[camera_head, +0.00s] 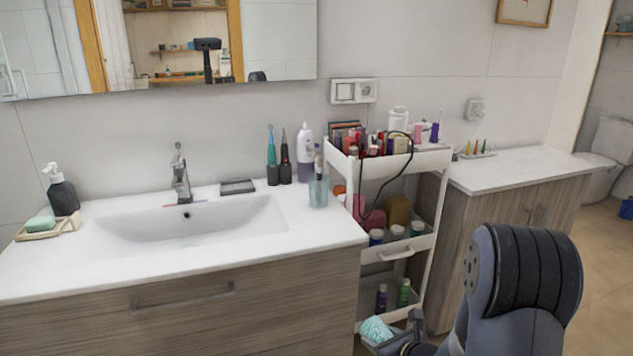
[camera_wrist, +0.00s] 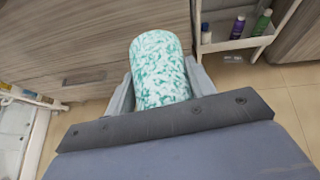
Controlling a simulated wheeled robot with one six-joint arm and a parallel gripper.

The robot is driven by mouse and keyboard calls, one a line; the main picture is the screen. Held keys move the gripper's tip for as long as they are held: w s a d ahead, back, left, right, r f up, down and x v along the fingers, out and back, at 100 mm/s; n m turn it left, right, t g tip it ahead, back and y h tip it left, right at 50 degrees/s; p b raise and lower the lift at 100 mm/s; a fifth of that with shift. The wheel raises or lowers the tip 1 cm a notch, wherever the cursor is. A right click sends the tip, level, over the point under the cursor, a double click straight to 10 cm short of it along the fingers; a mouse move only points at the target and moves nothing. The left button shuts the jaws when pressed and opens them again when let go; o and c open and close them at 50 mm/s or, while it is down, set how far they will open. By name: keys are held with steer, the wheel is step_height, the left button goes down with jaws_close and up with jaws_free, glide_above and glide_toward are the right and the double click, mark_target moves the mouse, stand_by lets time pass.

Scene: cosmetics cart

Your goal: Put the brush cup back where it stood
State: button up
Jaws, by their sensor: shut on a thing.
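The brush cup (camera_wrist: 160,72), a cylinder speckled teal and white, is between the fingers of my gripper (camera_wrist: 162,82) in the wrist view. My gripper is shut on it. The cup also shows in the head view (camera_head: 376,330), at the bottom edge, held by my gripper (camera_head: 388,338) in front of the cart and well below the counter tops. No brushes show in it; its far end is hidden. The white cart (camera_head: 433,160) stands between the sink counter and a side cabinet, with bottles and cosmetics on its tiers.
The sink counter (camera_head: 300,248) is at left, with a clear tumbler (camera_head: 318,192) near its right edge. The side cabinet's white top (camera_head: 510,168) is mostly bare. A black cable loop (camera_head: 411,165) hangs over the cart front. Floor (camera_wrist: 285,118) shows below the cart.

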mark_target(383, 336)
steer(key=shift+n+y, duration=0.3)
steer(key=shift+s+r+p, duration=0.25)
steer(key=shift+r+p, duration=1.7)
steer(key=shift+p, duration=0.4)
steer(key=shift+s+r+p, duration=0.2)
steer(key=shift+r+p, duration=1.7)
steer(key=shift+p, duration=0.4)
